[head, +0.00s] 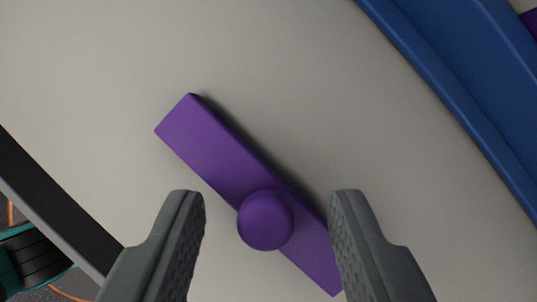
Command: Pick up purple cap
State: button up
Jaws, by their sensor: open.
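The purple cap (215,150) is a flat rectangular bar with a round purple knob (265,220) standing on it. It lies on the pale grey surface, running diagonally from upper left to lower right. My gripper (267,207) is open, with one grey finger on each side of the knob. Both fingers are apart from the knob. The right finger overlaps the bar's lower right part in the picture and hides a little of its edge. I cannot tell how high the fingers are above the bar.
A blue raised edge or tray (470,90) runs diagonally along the upper right, with a bit of purple in the corner beyond it. The grey surface (250,45) is clear above the bar. Its dark edge (50,210) is at left, with a black and teal object (35,258) beyond.

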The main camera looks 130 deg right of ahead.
jog(key=shift+f, duration=0.2)
grip_shut()
